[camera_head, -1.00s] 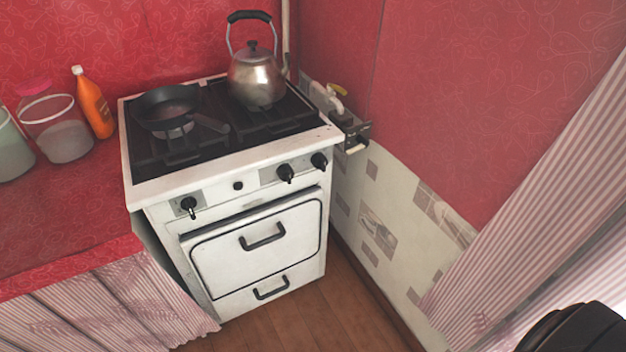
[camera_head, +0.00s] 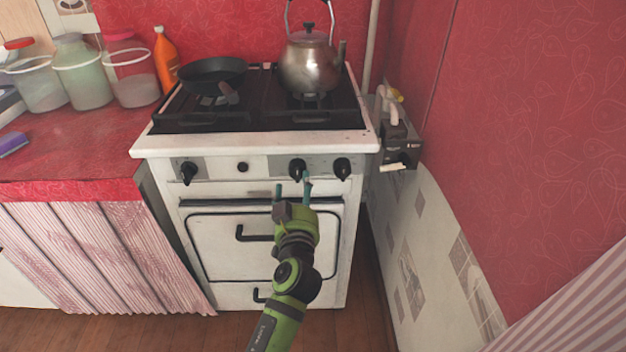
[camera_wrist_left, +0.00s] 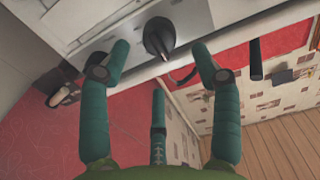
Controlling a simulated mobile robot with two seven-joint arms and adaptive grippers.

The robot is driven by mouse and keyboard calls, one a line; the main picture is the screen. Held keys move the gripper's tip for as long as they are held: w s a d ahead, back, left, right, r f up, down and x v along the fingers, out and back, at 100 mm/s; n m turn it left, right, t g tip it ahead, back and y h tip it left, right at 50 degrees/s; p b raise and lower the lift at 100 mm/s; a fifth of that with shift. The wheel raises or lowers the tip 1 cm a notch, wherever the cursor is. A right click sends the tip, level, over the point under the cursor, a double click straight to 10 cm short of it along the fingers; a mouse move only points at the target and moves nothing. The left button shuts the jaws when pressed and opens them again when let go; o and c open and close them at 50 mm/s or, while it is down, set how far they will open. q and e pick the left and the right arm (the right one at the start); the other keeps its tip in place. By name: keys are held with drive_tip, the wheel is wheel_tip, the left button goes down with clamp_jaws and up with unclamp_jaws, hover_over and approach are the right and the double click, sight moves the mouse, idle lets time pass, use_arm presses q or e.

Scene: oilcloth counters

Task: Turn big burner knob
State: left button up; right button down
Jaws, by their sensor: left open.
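The white stove (camera_head: 265,144) has black knobs along its front panel: a left knob (camera_head: 188,172), a middle-right knob (camera_head: 298,168) and a right knob (camera_head: 342,167). Nothing marks which one is the big burner's. My left gripper (camera_head: 293,186) is in front of the panel, open and empty, its teal fingers pointing up just below the middle-right knob. In the left wrist view, a black knob (camera_wrist_left: 158,37) shows just beyond and between the open fingertips (camera_wrist_left: 163,58), with no clear contact. My right gripper is out of view.
A kettle (camera_head: 308,66) and a frying pan (camera_head: 212,74) stand on the stove top. A gas valve (camera_head: 398,150) is on the right wall. Jars and an orange bottle (camera_head: 166,60) stand on the left counter.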

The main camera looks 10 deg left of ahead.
sight(297, 177)
use_arm(q)
drive_tip(key=x, duration=0.5)
drive_tip(key=shift+w, duration=0.1)
drive_tip(key=c, duration=1.1)
